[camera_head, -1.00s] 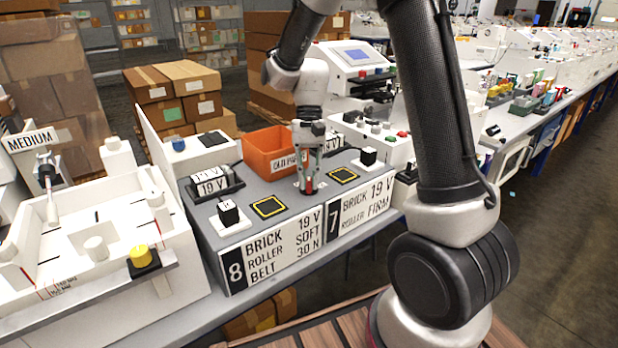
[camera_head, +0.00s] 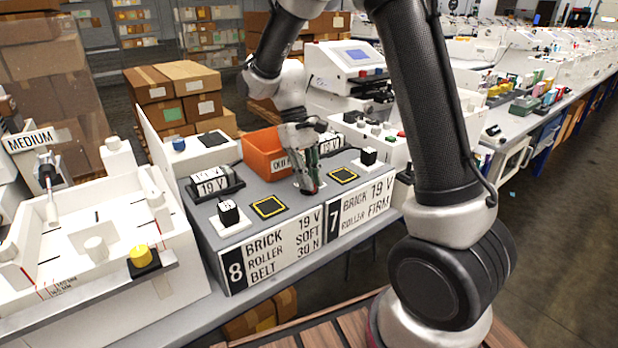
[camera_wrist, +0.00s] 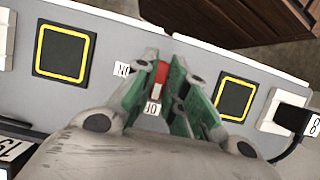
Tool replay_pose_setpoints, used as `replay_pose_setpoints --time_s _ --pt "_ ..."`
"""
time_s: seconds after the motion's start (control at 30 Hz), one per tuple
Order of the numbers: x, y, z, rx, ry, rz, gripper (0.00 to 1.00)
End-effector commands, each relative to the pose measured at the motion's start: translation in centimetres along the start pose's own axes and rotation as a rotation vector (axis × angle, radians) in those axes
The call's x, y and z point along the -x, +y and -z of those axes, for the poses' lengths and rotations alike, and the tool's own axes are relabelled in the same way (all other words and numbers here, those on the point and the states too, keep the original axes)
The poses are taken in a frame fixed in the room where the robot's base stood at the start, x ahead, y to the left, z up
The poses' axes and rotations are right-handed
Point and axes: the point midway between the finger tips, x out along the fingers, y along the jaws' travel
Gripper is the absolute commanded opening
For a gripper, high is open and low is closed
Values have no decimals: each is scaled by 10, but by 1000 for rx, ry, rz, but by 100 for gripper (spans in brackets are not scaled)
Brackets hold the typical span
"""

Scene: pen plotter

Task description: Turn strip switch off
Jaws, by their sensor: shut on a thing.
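The strip switch, a small red piece on a white base (camera_wrist: 158,88), sits on the grey bench top between two black pads in the wrist view. Small, partly legible labels lie beside it. My gripper (camera_wrist: 164,68), with green-sided fingers, is closed around the red piece, and its fingers cover part of the switch. In the head view my gripper (camera_head: 308,190) is tilted, with its tips down at the bench top between the two yellow-bordered pads. The switch is hidden there, and I cannot tell its position.
Yellow-bordered black pads lie left (camera_head: 269,208) and right (camera_head: 343,175) of my gripper. A black-topped block (camera_head: 229,213) and a labelled roller holder (camera_head: 212,184) stand at left. An orange bin (camera_head: 264,153) is behind. Another black-topped block (camera_head: 368,156) stands at right.

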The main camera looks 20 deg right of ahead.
Motion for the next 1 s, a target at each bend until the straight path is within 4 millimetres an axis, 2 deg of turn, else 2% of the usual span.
replay_pose_setpoints --time_s 0.47,0.5,0.6,0.87,1.0 --pt "1 0 1 14 3 -6 0" --pt "1 0 1 14 3 -6 17" --pt "0 0 0 13 2 -6 35" --pt "0 0 0 12 1 -5 35" --pt "7 0 1 12 3 -5 35"
